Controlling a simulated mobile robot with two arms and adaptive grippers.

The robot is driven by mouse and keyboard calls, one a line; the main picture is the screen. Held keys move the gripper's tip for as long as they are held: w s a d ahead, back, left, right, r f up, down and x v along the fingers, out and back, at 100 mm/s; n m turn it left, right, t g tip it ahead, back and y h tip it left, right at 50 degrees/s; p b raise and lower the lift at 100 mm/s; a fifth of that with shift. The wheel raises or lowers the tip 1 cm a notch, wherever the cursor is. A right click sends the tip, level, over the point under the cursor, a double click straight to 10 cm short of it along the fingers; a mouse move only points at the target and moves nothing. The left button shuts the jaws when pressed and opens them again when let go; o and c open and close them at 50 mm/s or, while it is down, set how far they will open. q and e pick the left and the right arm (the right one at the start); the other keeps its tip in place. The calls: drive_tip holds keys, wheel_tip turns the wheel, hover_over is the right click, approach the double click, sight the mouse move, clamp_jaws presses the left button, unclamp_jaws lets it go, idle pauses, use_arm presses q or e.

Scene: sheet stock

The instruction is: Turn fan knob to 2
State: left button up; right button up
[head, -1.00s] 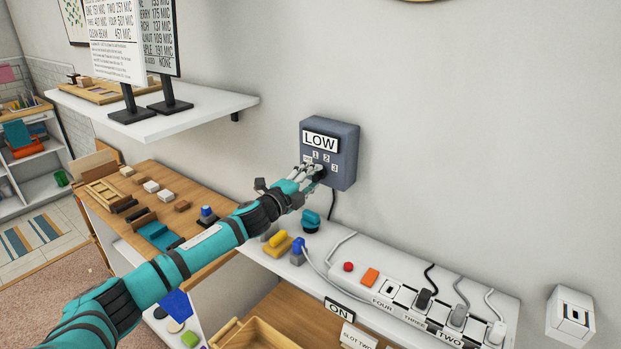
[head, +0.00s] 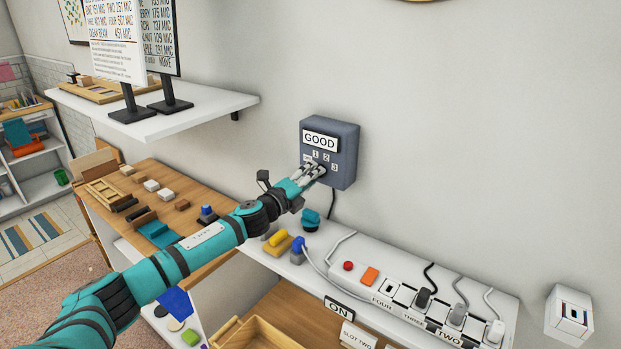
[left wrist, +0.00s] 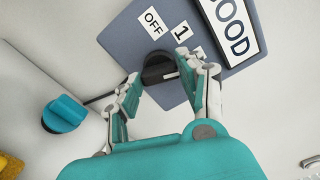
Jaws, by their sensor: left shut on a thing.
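The grey fan control box (head: 346,150) is on the wall, with a white display (head: 320,140) that reads GOOD. Labels 1, 2 and 3 show under the display, and OFF shows in the left wrist view (left wrist: 153,22). My left gripper (head: 315,170) is at the lower front of the box, its fingers shut on the black knob (left wrist: 157,66). The fingertips lie on either side of the knob. One finger covers part of the labels beyond 1 in the left wrist view. A light mark shows on the knob, but I cannot tell exactly which number it faces. My right gripper is not in view.
Below the box, a white ledge (head: 395,275) carries a teal knob-shaped piece (head: 310,221), a yellow piece (head: 278,239) and a power strip (head: 442,325) with plugs. A white shelf (head: 225,100) juts out at upper left.

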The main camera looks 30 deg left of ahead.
use_arm(q)
drive_tip(key=shift+f, duration=0.15)
drive_tip(key=o, duration=1.2)
drive_tip(key=shift+c, duration=0.2)
drive_tip(key=s+a, duration=0.1)
drive_tip(key=s, duration=1.1)
drive_tip(key=shift+a, duration=0.35)
